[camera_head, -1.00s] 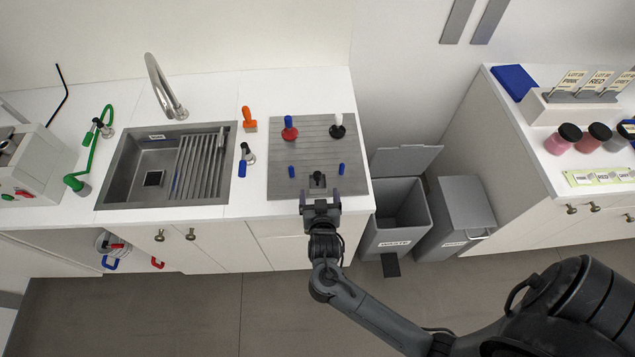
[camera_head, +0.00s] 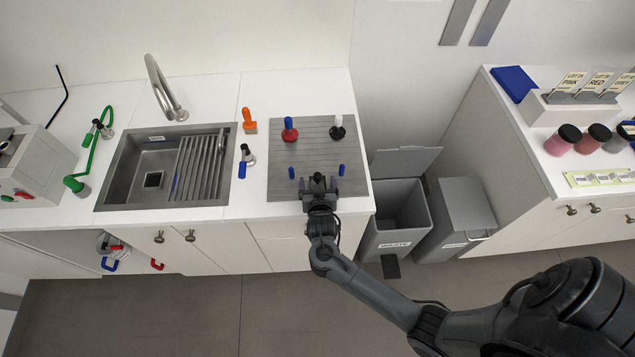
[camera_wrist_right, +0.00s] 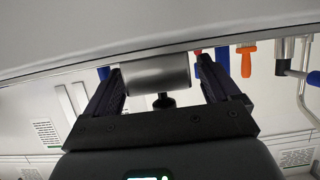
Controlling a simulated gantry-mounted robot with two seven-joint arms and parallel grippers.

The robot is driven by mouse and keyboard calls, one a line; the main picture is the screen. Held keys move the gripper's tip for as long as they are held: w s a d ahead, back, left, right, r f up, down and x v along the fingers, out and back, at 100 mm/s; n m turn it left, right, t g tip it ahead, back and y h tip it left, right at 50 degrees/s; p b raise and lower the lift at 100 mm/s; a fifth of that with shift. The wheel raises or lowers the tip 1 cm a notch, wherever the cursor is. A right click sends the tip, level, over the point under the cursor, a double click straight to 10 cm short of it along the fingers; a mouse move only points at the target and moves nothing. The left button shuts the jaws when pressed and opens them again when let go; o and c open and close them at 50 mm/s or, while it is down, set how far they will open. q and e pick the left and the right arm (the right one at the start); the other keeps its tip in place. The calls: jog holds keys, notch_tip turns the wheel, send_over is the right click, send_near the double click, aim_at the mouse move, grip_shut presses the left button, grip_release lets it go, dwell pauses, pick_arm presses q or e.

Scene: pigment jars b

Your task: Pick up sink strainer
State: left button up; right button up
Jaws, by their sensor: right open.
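A short metal cylinder with a black knob, which I take to be the sink strainer, shows between my fingers in the right wrist view (camera_wrist_right: 155,72). In the head view only its small dark top (camera_head: 318,177) shows, at the front middle of the grey ribbed mat; the rest is hidden by my gripper. My right gripper (camera_head: 319,183) is open at the mat's front edge, with one finger on either side of the cylinder. In the wrist view the gripper (camera_wrist_right: 165,85) has its fingers apart; whether they touch the cylinder is unclear. My left gripper is not in view.
An orange-handled tool (camera_head: 249,122) stands between. Grey waste bins (camera_head: 400,215) stand right of the counter.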

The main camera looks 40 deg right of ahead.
jog(key=c, duration=1.3)
jog(key=shift+o, duration=0.2)
jog(key=shift+r, duration=0.15)
